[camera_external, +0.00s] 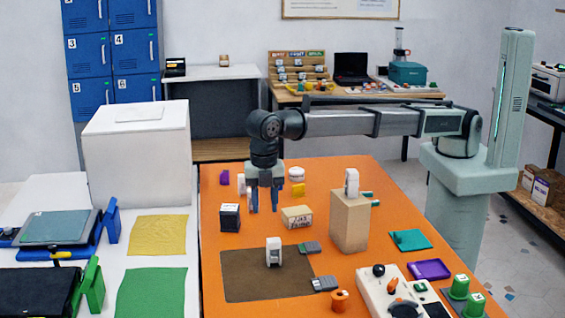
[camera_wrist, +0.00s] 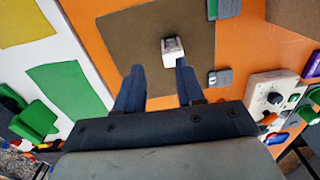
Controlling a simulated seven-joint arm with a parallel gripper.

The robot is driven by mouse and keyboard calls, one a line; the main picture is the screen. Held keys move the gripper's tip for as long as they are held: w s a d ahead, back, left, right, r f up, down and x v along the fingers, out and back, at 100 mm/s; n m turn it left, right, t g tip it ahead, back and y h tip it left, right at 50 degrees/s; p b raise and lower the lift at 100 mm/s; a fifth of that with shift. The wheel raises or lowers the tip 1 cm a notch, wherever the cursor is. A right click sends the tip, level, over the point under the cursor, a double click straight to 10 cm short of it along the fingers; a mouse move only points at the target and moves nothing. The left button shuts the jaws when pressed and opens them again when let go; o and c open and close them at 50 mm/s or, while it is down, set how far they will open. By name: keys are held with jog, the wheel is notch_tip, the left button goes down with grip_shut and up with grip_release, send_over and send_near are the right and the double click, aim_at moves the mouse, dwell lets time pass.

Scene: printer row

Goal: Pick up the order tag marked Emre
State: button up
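I cannot read the name Emre anywhere, so I cannot tell which thing is the order tag. Small grey pieces, possibly tags, lie at the brown mat's right edge: one farther back (camera_external: 310,248), one nearer (camera_external: 325,283); one also shows in the wrist view (camera_wrist: 220,77). A white upright piece (camera_external: 273,252) stands on the brown mat (camera_external: 245,284); it also shows in the wrist view (camera_wrist: 172,48). My gripper (camera_external: 264,207) is open and empty above the orange table, behind the mat. Its spread fingers (camera_wrist: 160,88) show in the wrist view.
A tan block (camera_external: 349,222) with a white piece (camera_external: 352,182) on top stands right of my gripper. A tan lettered box (camera_external: 296,217) and a black box (camera_external: 230,218) are close to it. A control panel (camera_external: 385,300) is at front right.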

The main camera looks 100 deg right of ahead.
jog(key=w+d+r+m, duration=0.1)
jog(key=d+r+m, duration=0.2)
jog(key=d, duration=2)
jog(key=m+t, duration=0.2)
jog(key=m, duration=0.9)
send_over(298, 186)
jog(key=s+d, duration=0.1)
jog(key=s, duration=0.1)
notch_tip(298, 186, down, 3)
jog(key=shift+y, duration=0.3)
jog(key=shift+w+a+f, duration=0.1)
jog(key=shift+w+f, duration=0.2)
jog(key=shift+f, duration=1.95)
jog(key=shift+w+a+f, duration=0.1)
jog(key=shift+w+f, duration=0.15)
jog(key=shift+f, duration=2.05)
jog(key=shift+w+f, duration=0.3)
jog(key=shift+f, duration=1.95)
jog(key=shift+c, duration=0.4)
grip_shut()
